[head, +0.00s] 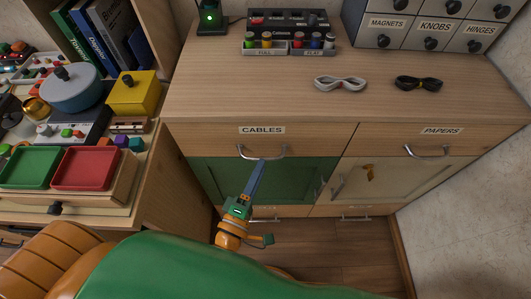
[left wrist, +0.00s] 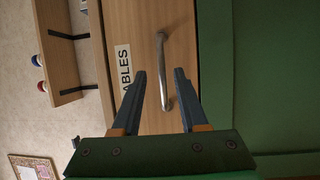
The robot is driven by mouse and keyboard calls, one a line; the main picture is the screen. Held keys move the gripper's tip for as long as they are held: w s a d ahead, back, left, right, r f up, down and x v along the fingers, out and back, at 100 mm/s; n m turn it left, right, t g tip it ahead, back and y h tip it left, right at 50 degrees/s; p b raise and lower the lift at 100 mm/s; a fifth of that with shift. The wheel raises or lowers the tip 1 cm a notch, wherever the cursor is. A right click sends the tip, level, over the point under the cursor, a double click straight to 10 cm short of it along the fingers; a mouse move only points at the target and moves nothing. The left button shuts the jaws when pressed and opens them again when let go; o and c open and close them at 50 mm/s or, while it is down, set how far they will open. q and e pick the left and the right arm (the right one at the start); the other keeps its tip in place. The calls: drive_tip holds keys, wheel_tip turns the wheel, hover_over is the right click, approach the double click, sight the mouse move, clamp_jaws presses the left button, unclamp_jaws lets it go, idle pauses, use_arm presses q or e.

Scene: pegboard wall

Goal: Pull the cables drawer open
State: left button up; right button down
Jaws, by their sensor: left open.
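The cables drawer (head: 210,143) is a wooden drawer front with a "CABLES" label, and it looks closed. Its curved metal handle (head: 243,153) also shows in the left wrist view (left wrist: 161,55). My left gripper (head: 262,163) is at the handle, reaching up from below. In the left wrist view my left gripper (left wrist: 162,75) is open, with one finger on each side of the handle's line. I cannot tell whether either finger touches it. My right gripper is in neither view.
The papers drawer (head: 400,136) is to the right, and a green cabinet door (head: 215,175) is below. Two cable bundles, one grey (head: 341,84) and one black (head: 418,84), lie on the cabinet top. A desk with red and green trays (head: 88,168) stands at left.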

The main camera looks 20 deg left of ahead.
sight(265, 158)
use_arm(q)
drive_tip(key=w, duration=0.4)
drive_tip(key=shift+w+d, duration=0.25)
clamp_jaws()
idle(1.1)
